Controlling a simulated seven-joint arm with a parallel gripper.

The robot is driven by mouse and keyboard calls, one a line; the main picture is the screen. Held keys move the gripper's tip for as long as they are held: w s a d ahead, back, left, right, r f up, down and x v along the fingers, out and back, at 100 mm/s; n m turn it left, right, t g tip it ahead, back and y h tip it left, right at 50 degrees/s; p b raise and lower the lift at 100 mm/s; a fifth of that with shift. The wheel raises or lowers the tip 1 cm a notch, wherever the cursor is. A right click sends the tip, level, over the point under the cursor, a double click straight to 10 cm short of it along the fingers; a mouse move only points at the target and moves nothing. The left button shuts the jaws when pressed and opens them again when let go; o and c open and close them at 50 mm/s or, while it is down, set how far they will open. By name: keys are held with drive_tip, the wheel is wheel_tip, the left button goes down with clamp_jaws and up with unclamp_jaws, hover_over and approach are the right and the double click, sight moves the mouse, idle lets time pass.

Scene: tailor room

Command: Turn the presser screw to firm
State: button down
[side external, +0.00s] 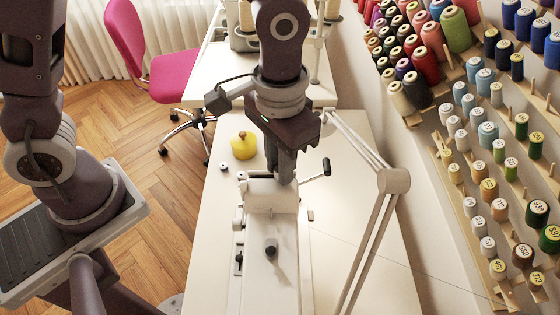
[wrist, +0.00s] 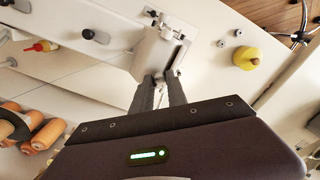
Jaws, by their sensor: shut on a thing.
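The white sewing machine (side external: 258,225) stands on the pale table, with its head end (side external: 270,192) under my gripper. My gripper (side external: 287,181) points down at the top of this head. In the wrist view, my gripper (wrist: 158,82) has its two dark fingers close together against the white head (wrist: 150,52). The fingers are shut on the presser screw, which they hide almost wholly. Its turn position and any firm mark cannot be read.
A lever with a black handle (side external: 325,168) sticks out right of the head. A jointed lamp arm (side external: 394,181) stands close on the right. A yellow pincushion-like object (side external: 243,146) and small bobbins (side external: 223,166) lie left. A dark knob (side external: 271,249) tops the machine. Thread racks line the wall.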

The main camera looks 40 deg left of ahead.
drive_tip(key=m, duration=0.5)
drive_tip(key=shift+m, duration=0.3)
drive_tip(key=m, duration=0.4)
drive_tip(key=shift+m, duration=0.7)
drive_tip(key=c, duration=1.3)
unclamp_jaws()
drive_tip(key=shift+r, duration=0.1)
